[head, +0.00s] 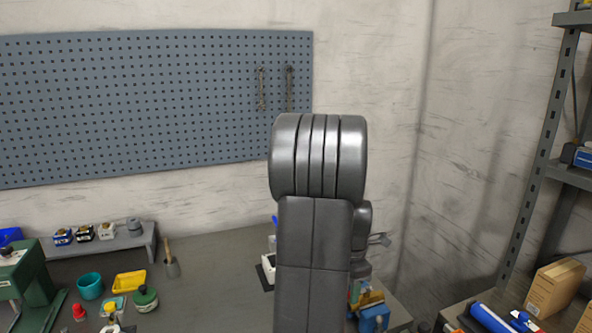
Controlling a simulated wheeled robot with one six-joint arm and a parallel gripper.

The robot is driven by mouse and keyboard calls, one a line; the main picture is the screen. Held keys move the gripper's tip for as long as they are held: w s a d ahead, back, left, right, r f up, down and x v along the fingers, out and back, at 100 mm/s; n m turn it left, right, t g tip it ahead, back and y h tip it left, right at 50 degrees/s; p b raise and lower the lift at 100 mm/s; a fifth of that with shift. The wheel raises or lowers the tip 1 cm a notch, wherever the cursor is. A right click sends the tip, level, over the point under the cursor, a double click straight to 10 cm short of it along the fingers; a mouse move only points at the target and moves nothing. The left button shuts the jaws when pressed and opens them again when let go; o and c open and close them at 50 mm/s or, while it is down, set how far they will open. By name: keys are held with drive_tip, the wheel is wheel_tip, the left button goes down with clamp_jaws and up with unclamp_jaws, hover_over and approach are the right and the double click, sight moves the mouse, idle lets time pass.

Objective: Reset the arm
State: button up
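My arm stands upright in the middle of the head view, its dark grey links facing the camera. My gripper (380,240) shows only as a small grey end sticking out to the right from behind the arm, above the workbench (215,265). Most of it is hidden by the arm's links. I cannot tell whether its fingers are open or shut, or whether it holds anything.
On the bench's left are a green machine (30,285), a teal cup (90,286), a yellow tray (130,281) and a small raised shelf (100,243). A blue item (374,318) sits right of my arm. A metal rack (545,150) and cardboard box (554,288) stand at right.

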idle(0.3)
wheel_tip(320, 180, up, 14)
wheel_tip(320, 180, down, 13)
drive_tip(key=shift+f, duration=0.5)
drive_tip(key=shift+w+a+m, duration=0.1)
drive_tip(key=shift+w+m, duration=0.35)
drive_tip(key=shift+m, duration=0.45)
drive_tip(key=shift+s, duration=0.1)
